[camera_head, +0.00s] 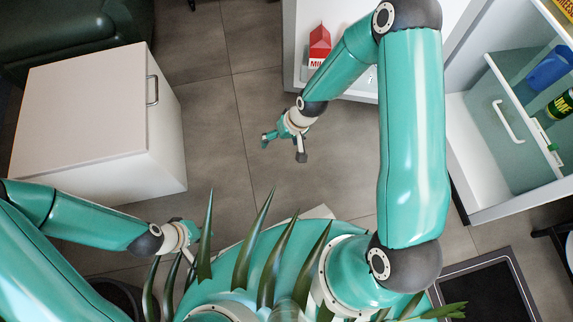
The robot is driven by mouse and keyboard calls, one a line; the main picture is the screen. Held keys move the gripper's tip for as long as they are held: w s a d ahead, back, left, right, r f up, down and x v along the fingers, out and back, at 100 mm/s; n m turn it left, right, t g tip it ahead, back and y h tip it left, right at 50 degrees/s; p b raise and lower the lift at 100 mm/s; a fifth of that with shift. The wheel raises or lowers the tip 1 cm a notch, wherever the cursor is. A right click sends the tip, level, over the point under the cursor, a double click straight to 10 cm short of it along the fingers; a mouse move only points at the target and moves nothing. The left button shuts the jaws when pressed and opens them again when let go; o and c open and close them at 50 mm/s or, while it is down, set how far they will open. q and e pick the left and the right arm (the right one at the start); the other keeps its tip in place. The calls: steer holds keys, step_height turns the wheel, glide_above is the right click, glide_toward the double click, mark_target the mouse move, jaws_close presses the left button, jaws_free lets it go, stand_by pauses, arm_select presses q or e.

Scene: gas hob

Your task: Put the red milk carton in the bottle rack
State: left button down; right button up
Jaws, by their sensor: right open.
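The red milk carton (319,47), with a white lower part, stands upright at the left end of a white surface (293,72) at the top middle. My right gripper (284,147) is open and empty over the floor, below and left of the carton and apart from it. Its arm passes just right of the carton. My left gripper (181,238) is at the lower left, partly behind a leaf; its fingers do not show clearly. At the right, a clear-walled compartment with a white rim (523,122) holds bottles or cans; I cannot tell whether it is the bottle rack.
A white cabinet (85,100) with a metal handle stands at the left, a dark green seat (70,30) behind it. Spiky green leaves (255,240) rise near my base. A dark framed panel (487,290) lies at the lower right. Tiled floor (225,110) is free in the middle.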

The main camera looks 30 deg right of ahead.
steer(key=s+a+f, duration=0.1)
steer(key=s+a, duration=0.1)
steer(key=s, duration=0.5)
steer(key=s+a+f+g, duration=0.1)
steer(key=s+a, duration=0.2)
steer(key=s, duration=0.4)
steer(key=shift+s+a+f+y, duration=0.25)
steer(key=shift+s+f+y, duration=0.05)
steer(key=shift+s+f, duration=0.1)
steer(key=shift+r, duration=0.1)
